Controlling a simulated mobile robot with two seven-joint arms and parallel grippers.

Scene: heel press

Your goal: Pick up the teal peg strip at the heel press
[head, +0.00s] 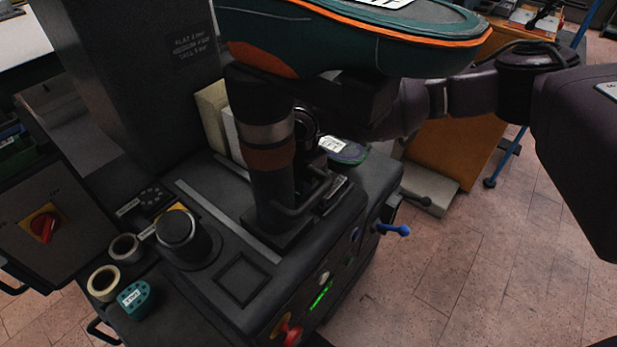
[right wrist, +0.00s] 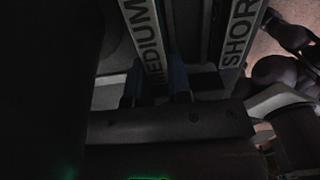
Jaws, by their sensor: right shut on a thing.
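My right arm comes in from the right in the head view and reaches under the upturned shoe; its fingertips are hidden there. My left gripper is not in view.
The dark heel press (head: 225,285) fills the middle, with a column (head: 268,165) and a teal-and-orange shoe (head: 350,45) above. A teal labelled piece (head: 134,298) and tape rolls (head: 104,283) sit at the front left. A blue-tipped lever (head: 395,230) sticks out right, over open floor.

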